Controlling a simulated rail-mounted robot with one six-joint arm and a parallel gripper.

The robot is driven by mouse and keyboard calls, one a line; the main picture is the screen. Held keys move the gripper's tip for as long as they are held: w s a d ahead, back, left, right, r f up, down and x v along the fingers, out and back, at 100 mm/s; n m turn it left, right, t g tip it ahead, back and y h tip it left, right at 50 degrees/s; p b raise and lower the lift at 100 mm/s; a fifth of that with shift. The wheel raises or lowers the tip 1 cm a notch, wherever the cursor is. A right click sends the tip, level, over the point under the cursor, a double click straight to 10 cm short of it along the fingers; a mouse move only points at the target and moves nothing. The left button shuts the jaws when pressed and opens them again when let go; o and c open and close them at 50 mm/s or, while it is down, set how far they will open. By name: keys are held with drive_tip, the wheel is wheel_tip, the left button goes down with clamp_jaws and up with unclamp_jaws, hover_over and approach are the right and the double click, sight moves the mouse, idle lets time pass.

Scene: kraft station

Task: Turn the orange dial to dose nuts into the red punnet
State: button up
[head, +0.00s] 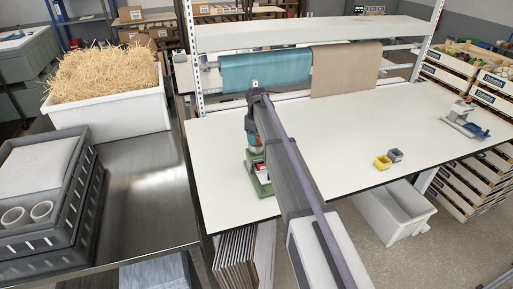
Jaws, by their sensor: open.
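A dispenser on a green base (262,187) stands near the left end of the white table. The red punnet (258,168) sits low at the dispenser, partly covered by my arm. A small orange patch (254,149), which may be the orange dial, shows just above it; its turn angle cannot be read. My gripper (251,128) is at the end of my arm, above and close to the dispenser. It is open, with its fingers mostly hidden; whether they touch the dial cannot be seen. No nuts can be made out.
Another device (460,112) stands at the right end. A shelf (300,34) with teal and brown sheets spans the back. A straw-filled bin (110,110) stands left.

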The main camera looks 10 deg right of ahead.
drive_tip(key=shift+f, duration=0.25)
drive_tip(key=shift+c, duration=0.4)
drive_tip(key=c, duration=0.9)
drive_tip(key=shift+o, duration=0.2)
drive_tip(key=shift+m, duration=0.3)
